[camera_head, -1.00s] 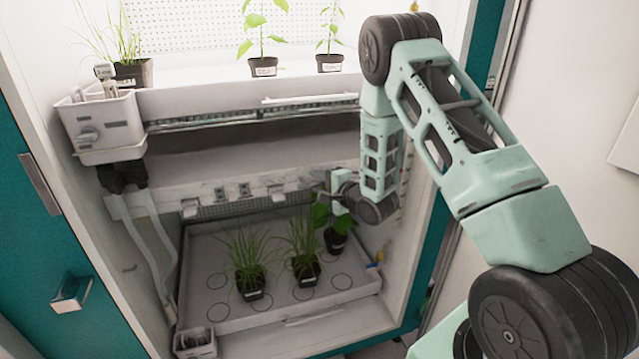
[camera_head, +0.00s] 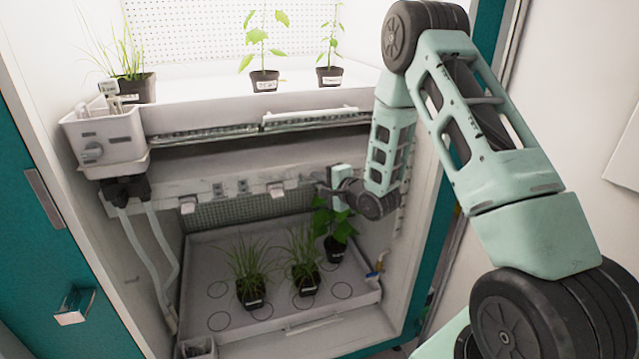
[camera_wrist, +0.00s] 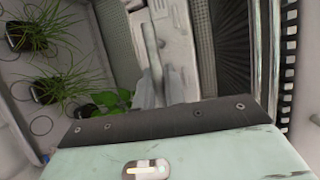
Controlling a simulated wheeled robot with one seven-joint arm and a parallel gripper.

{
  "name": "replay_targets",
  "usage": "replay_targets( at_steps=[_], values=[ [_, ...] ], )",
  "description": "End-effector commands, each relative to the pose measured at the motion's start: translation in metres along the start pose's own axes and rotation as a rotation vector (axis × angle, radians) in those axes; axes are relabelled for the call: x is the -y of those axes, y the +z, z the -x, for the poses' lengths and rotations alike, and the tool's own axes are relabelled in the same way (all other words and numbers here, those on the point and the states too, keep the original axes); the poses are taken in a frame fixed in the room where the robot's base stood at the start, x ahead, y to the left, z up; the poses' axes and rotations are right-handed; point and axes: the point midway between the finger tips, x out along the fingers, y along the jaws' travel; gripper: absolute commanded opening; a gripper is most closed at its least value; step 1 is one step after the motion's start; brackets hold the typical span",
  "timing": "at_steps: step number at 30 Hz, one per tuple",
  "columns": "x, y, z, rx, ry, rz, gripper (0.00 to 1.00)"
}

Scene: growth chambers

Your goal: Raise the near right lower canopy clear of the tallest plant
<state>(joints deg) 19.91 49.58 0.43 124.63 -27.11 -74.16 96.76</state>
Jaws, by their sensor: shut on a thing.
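The lower canopy (camera_head: 258,187) is a pale bar with small fittings along its front, hanging above the lower tray (camera_head: 205,262). My gripper (camera_head: 325,187) is at the canopy's right front part and is shut on it, apparently on a pale handle (camera_wrist: 151,42) in the wrist view. The fingers partly hide the grip. Below stand two grassy plants (camera_head: 247,268) (camera_head: 305,262) and a broad-leaved plant (camera_head: 335,228). The broad-leaved one stands farthest right, its top leaves close below my gripper in the picture. I cannot tell the exact gap to the canopy.
An upper shelf (camera_head: 210,108) carries several potted plants. A white box (camera_head: 103,138) with hoses hangs at the left. Chamber walls close in both sides. A small blue-and-yellow item (camera_head: 374,274) lies at the tray's right edge. The front of the tray is bare.

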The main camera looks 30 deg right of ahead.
Motion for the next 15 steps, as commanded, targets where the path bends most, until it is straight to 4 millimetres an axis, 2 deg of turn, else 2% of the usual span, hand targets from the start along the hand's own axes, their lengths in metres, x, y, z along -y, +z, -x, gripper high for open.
replay_targets(
  at_steps=[2, 3, 5, 6, 15],
  values=[
    [0.0013, -0.0007, -0.0002, -0.001, -0.004, 0.001, 0.0],
    [0.0013, -0.0007, -0.0002, -0.002, -0.004, 0.001, 0.14],
    [0.0013, -0.0007, -0.0002, -0.001, -0.004, 0.001, 0.31],
    [0.0012, -0.0006, -0.0002, -0.001, -0.004, 0.001, 0.33],
    [0.0004, -0.0006, 0.0018, -0.001, -0.003, 0.0, 0.33]
  ],
)
